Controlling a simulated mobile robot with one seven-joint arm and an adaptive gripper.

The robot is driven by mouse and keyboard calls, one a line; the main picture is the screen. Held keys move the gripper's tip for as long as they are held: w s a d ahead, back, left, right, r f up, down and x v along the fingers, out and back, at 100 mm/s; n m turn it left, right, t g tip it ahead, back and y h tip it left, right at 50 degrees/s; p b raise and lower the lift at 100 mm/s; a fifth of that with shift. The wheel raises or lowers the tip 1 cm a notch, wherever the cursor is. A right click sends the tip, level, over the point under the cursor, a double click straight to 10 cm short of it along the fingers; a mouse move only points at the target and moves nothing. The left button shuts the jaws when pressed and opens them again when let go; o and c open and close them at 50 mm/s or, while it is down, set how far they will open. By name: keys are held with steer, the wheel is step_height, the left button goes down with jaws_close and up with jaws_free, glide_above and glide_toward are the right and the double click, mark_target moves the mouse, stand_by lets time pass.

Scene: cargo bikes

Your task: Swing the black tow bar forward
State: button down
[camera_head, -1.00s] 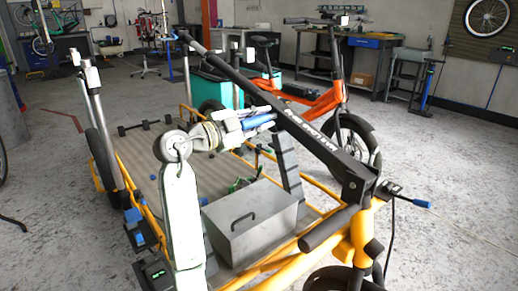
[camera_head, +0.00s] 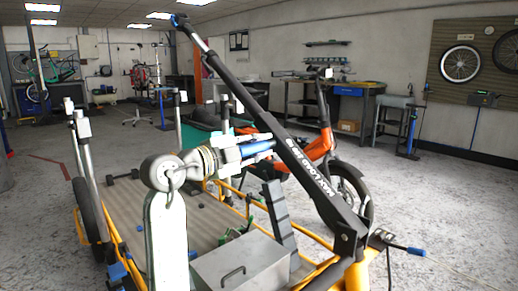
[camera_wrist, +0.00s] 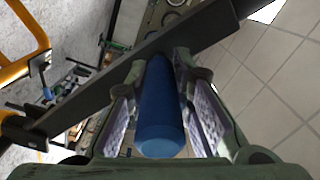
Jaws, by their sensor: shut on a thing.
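The black tow bar (camera_head: 300,165) slants up and left from its pivot at the front of the yellow-framed cargo bike (camera_head: 335,272), with pale lettering on its side and a blue tip at its upper end. A blue handle (camera_head: 259,147) sticks out from the bar's side. My gripper (camera_head: 252,149) is shut around this handle, left of the bar. In the wrist view, the blue handle (camera_wrist: 162,115) lies between the two fingers, with the dark bar (camera_wrist: 130,72) crossing just beyond it.
A grey metal box (camera_head: 240,262) with a handle sits on the bike's bed, beside a dark stepped piece (camera_head: 279,215). An orange bike (camera_head: 320,145) stands close behind the bar. Open grey floor (camera_head: 450,215) lies to the right.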

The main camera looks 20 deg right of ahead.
steer(key=c, duration=1.4)
jaws_free()
steer(key=v, duration=1.2)
